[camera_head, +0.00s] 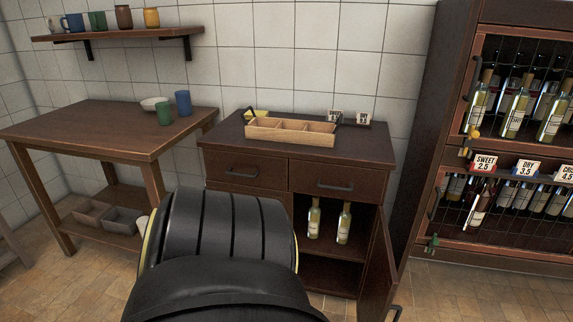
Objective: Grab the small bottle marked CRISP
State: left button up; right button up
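No bottle label can be read as CRISP from here. Two small pale bottles with white labels, one on the left (314,219) and one on the right (344,223), stand upright in the open lower part of the low cabinet (245,160). A card that seems to read CRISP 4.5 (565,174) is cut off by the right edge, on the tall bottle rack (470,150). Bottles lie tilted behind wire mesh below it. Neither of my grippers is in view; a black part of my own arm fills the lower middle.
The cabinet's right door (379,268) stands open. A divided wooden tray (290,131) and small cards (363,118) are on its top. A side table (85,128) holds a bowl (154,104) and cups (183,102). A wall shelf (118,33) holds mugs. Floor shows before the rack.

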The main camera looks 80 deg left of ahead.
aim_at(314, 212)
jog(key=k, duration=0.2)
jog(key=u, duration=1.1)
